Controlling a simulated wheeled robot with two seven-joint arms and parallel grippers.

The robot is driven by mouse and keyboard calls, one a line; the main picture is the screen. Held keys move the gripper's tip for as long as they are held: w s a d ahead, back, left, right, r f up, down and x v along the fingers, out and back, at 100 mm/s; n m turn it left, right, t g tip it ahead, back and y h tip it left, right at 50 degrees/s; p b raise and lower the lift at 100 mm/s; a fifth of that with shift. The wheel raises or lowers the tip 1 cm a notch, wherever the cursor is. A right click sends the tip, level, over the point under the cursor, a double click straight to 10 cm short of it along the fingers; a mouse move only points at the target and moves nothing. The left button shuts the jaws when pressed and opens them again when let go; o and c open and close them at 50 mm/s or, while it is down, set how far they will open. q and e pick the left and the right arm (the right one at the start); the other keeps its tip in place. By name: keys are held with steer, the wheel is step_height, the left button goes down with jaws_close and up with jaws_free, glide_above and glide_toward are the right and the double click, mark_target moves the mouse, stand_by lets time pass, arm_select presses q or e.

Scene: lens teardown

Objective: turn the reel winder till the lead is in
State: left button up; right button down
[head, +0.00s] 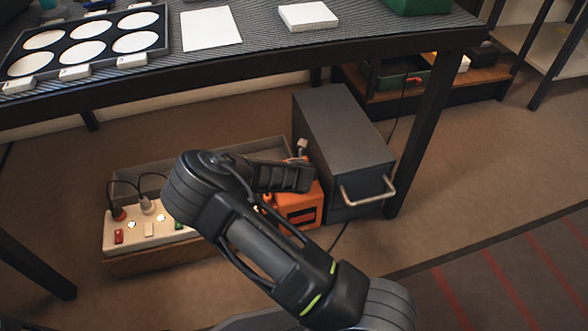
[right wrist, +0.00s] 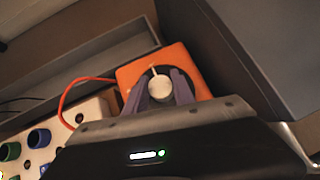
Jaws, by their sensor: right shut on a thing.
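The orange reel winder (head: 303,207) sits on the floor under the table, partly hidden by my right arm. In the right wrist view the reel winder (right wrist: 127,73) faces me with a pale round knob (right wrist: 160,87) at its middle. My right gripper (right wrist: 162,80) has one finger on each side of this knob and is shut on it. In the head view the right gripper (head: 298,178) reaches over the reel from the left. The orange-red lead (right wrist: 72,87) comes out of the reel's left side and curves down toward a power strip. My left gripper is not in view.
A dark grey cabinet (head: 345,135) with a metal handle stands close right of the reel. A white power strip (head: 150,235) with plugs and a grey tray (head: 125,185) lie to the left. The table (head: 350,50) and its legs frame the space. Open floor lies in front.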

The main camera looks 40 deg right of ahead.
steer(key=shift+m+h, duration=0.3)
steer(key=shift+m, duration=0.1)
steer(key=m+g+h+p, duration=0.2)
steer(key=m, duration=0.2)
steer(key=shift+r+g+p, duration=0.1)
steer(key=shift+g+p, duration=0.25)
steer(key=shift+g, duration=0.05)
steer(key=shift+m+g+h+p, duration=0.35)
steer(key=shift+m+g+h, duration=0.25)
steer(key=shift+m, duration=0.6)
steer(key=shift+w+m+g, duration=0.1)
steer(key=shift+m+g, duration=0.7)
steer(key=shift+m, duration=0.1)
steer(key=m+g, duration=0.2)
steer(key=shift+f+m+b, duration=0.2)
steer(key=shift+m+b, duration=0.1)
steer(key=shift+m, duration=0.1)
steer(key=m+g+b, duration=0.2)
steer(key=m, duration=0.1)
steer(key=shift+g, duration=0.4)
steer(key=shift+m+g+y+b, duration=0.45)
steer(key=shift+m+g, duration=0.65)
steer(key=shift+m, duration=0.7)
steer(key=shift+r, duration=0.1)
